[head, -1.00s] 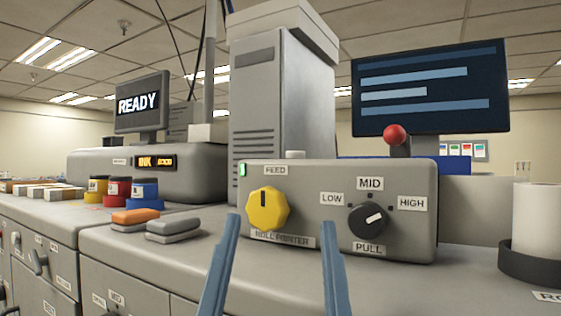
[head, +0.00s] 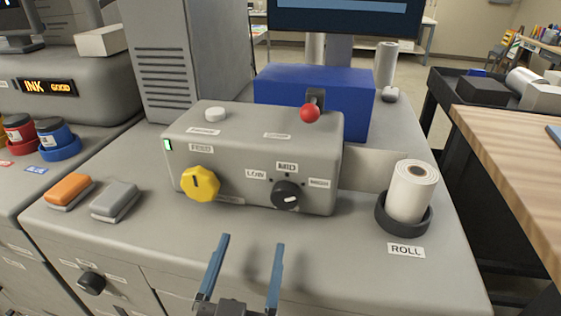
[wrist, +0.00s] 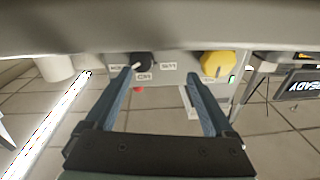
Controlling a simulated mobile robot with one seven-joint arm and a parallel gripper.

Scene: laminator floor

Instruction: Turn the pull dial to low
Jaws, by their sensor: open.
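The pull dial (head: 286,195) is a black round knob with a white pointer mark, on the front of the grey control box (head: 240,170). Labels LOW (head: 256,174), MID (head: 287,167) and HIGH (head: 319,183) sit around it. Its white mark points to the right, toward the HIGH side. My gripper (head: 252,242) is open and empty, with two blue fingers in front of and below the box, a little left of the dial. In the wrist view, which is upside down, the dial (wrist: 142,62) shows between the fingertips, nearer one of them, apparently untouched.
A yellow feed knob (head: 200,184) is left of the dial. A red ball-topped lever (head: 310,113) and a white button (head: 215,114) are on top of the box. A paper roll (head: 412,190) stands at right; orange (head: 69,190) and grey (head: 115,200) blocks lie left.

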